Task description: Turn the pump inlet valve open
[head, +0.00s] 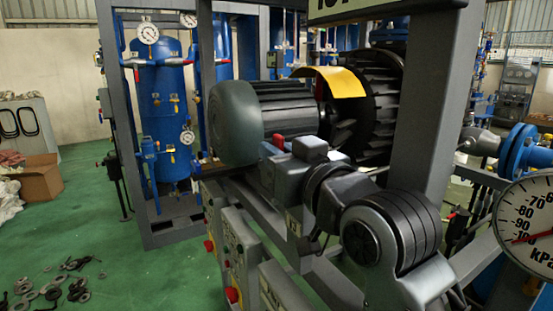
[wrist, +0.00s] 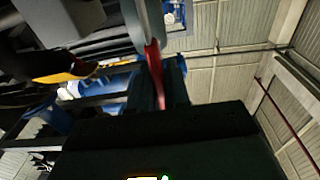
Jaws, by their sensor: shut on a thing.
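A red lever-like handle (wrist: 154,62), which I take to be the pump inlet valve's, runs down between my gripper's dark fingers (wrist: 160,82) in the wrist view. My gripper is shut on it. The valve body and the pipe it sits on cannot be made out, so I cannot tell how far the valve is turned. In the head view, my arm reaches up from the lower right toward the pump motor (head: 285,112), and my gripper cannot be made out clearly. A small red part (head: 278,140) shows by my wrist there.
A grey frame post (head: 425,110) stands close to my arm on the right. A large kPa gauge (head: 530,215) is at the right edge. A blue tank (head: 165,110) stands in a frame behind. Small dark parts (head: 60,283) lie on the green floor at lower left.

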